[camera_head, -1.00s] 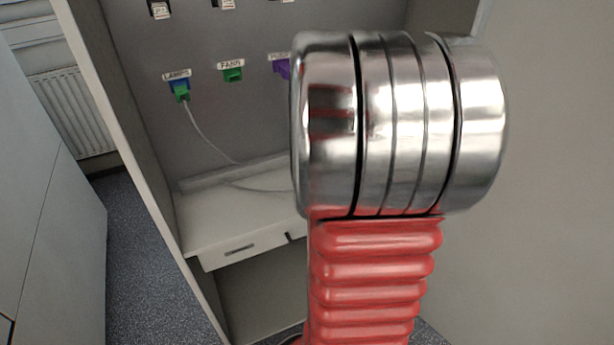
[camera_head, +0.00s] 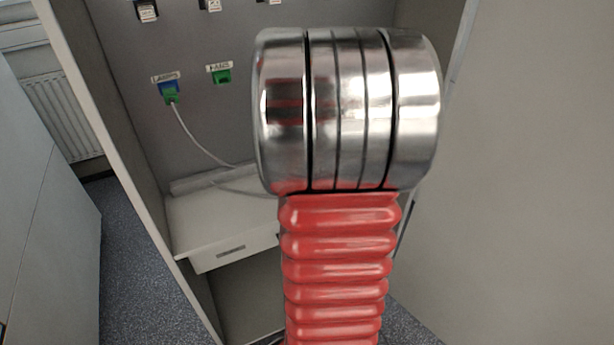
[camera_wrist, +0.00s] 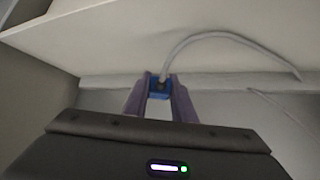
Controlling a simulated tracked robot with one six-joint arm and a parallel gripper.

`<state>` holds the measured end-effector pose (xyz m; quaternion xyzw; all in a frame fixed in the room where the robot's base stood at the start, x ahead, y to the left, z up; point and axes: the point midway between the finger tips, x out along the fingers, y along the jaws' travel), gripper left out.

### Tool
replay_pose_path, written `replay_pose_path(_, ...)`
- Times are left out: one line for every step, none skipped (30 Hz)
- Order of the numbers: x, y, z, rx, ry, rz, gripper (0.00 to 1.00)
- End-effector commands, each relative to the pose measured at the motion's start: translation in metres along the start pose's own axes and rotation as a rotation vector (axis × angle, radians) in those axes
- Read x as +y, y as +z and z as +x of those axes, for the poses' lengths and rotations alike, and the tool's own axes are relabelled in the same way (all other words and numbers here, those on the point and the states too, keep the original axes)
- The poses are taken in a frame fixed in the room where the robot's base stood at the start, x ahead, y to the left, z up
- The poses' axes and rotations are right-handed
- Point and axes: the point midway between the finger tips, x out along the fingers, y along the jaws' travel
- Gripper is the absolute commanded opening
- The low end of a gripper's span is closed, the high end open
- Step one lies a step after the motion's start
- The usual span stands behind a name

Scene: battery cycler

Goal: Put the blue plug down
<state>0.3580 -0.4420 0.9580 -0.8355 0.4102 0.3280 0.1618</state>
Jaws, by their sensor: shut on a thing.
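The blue plug (camera_wrist: 160,86) shows in the wrist view, between the tips of my gripper (camera_wrist: 160,94). The two grey-purple fingers are shut on it. A pale cable (camera_wrist: 215,36) arcs from the plug up and to the right. A pale surface fills the top of this view, with a ledge (camera_wrist: 225,82) across the middle close to the plug. I cannot tell whether the plug touches either. In the head view my own arm hides the gripper and the blue plug.
In the head view, a green plug (camera_head: 171,97) with a cable sits at the blue socket (camera_head: 169,86) labelled LAMPS. An empty-looking green socket (camera_head: 222,77) is to its right. Below them is a white shelf (camera_head: 215,225) with a drawer front; its visible left part is clear. Cabinet side walls bound the space.

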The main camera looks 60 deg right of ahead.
Motion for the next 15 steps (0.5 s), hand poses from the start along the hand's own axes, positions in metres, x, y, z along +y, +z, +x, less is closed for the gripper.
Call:
replay_pose_path(0.001,0.004,0.003,-0.002,0.002,0.001,0.11)
replay_pose_path(0.002,0.007,0.005,-0.004,0.003,0.003,0.11)
replay_pose_path(0.003,0.011,0.009,-0.006,0.005,0.005,0.11)
replay_pose_path(0.003,0.013,0.011,-0.005,0.005,0.005,0.11)
replay_pose_path(0.004,0.016,0.014,-0.005,0.006,0.006,0.11)
replay_pose_path(0.004,0.02,0.017,-0.005,0.006,0.006,0.11)
replay_pose_path(0.005,0.022,0.019,-0.004,0.007,0.006,0.11)
replay_pose_path(0.005,0.023,0.021,-0.003,0.007,0.006,0.11)
replay_pose_path(0.005,0.025,0.022,-0.003,0.008,0.006,0.11)
replay_pose_path(0.005,0.026,0.023,-0.002,0.008,0.006,0.11)
replay_pose_path(0.006,0.026,0.024,-0.001,0.008,0.007,0.11)
replay_pose_path(0.006,0.026,0.024,0.0,0.008,0.007,0.11)
replay_pose_path(0.006,0.026,0.024,0.0,0.008,0.007,0.11)
replay_pose_path(0.006,0.026,0.024,0.0,0.008,0.007,0.11)
replay_pose_path(0.006,0.026,0.024,0.0,0.008,0.007,0.11)
